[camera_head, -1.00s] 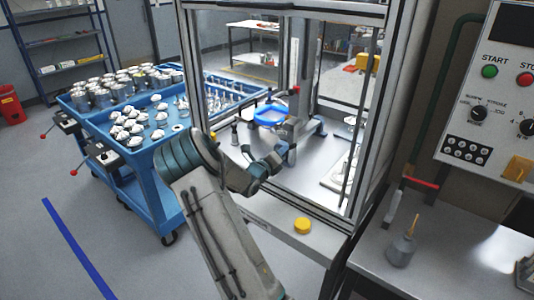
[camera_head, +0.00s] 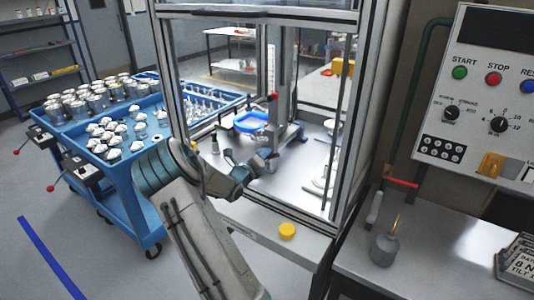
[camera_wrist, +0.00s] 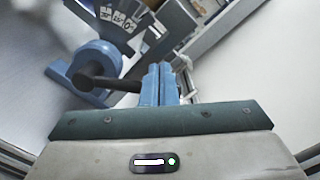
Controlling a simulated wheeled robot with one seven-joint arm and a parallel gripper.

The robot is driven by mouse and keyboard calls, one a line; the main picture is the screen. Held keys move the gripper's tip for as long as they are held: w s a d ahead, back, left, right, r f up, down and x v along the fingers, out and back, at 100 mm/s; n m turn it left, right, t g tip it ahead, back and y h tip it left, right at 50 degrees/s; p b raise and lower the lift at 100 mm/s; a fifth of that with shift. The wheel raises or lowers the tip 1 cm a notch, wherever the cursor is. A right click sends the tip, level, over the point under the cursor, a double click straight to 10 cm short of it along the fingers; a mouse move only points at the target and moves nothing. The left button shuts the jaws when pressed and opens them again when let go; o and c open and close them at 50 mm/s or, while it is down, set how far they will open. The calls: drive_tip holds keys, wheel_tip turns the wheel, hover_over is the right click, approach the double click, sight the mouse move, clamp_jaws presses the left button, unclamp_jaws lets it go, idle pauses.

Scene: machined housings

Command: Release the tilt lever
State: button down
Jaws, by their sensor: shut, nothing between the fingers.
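The tilt lever appears as a dark bar (camera_wrist: 112,84) in the wrist view, reaching right from a round blue hub (camera_wrist: 92,66). A white angle scale (camera_wrist: 122,18) with dark numbers sits above the hub. My gripper (camera_wrist: 160,84) is shut and empty, with its blue fingers at the lever's right end. I cannot tell whether they touch it. In the head view my gripper (camera_head: 268,160) reaches into the framed enclosure, low in front of the tilting stand (camera_head: 291,115). The lever cannot be made out in the head view.
A yellow button (camera_head: 287,231) is on the front ledge. A blue cart (camera_head: 130,185) with parts stands left. A control panel (camera_head: 490,95) and oil can (camera_head: 384,248) are right.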

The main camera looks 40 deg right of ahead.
idle(0.5)
drive_tip(key=shift+a, duration=0.1)
drive_tip(key=b+v, duration=0.3)
drive_tip(key=v, duration=1)
drive_tip(key=shift+a, duration=0.4)
